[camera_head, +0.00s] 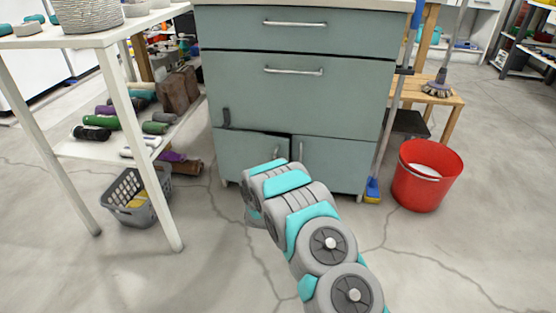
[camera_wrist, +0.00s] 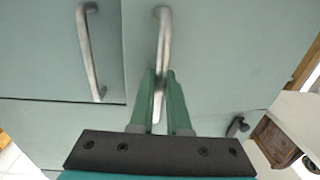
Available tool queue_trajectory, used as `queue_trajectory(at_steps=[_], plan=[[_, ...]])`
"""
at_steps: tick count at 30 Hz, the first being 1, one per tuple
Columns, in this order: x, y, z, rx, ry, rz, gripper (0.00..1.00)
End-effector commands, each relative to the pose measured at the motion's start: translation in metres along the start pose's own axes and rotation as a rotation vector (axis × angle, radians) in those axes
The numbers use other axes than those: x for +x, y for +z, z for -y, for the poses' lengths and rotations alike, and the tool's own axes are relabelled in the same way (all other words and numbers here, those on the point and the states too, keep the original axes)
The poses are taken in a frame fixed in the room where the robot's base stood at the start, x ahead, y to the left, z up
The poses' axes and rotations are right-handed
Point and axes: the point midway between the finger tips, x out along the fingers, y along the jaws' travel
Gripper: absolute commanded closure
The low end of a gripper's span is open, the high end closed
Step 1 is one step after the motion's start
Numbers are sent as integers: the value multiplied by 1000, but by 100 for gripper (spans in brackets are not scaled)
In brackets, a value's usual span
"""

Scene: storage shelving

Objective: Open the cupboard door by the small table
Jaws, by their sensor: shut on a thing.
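The grey-green cupboard (camera_head: 320,100) stands in the middle, with wide drawers above and two low doors. The left door (camera_head: 235,150) shows a dark gap along its top edge and looks slightly ajar. The right door (camera_head: 345,160) looks flush. My gripper (camera_wrist: 160,92) shows in the wrist view, its green fingers closed around the lower part of a metal bar handle (camera_wrist: 163,40), apparently the left door's. The other door's handle (camera_wrist: 90,55) is beside it, untouched. In the head view my arm hides the fingertips.
A white table (camera_head: 65,40) with a lower shelf of rolled items stands at left, a grey basket (camera_head: 125,205) below. A red bucket (camera_head: 428,178), a mop and a low wooden table (camera_head: 450,98) are at right. The floor in front is clear.

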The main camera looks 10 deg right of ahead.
Motion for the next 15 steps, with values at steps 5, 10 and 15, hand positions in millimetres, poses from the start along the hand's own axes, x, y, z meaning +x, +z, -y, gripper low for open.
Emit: queue_trajectory(at_steps=[5,10,15], plan=[[-28,-2,16,2,94,2,100],[-51,-4,29,3,190,-2,100],[-73,-2,43,3,285,-2,100]])
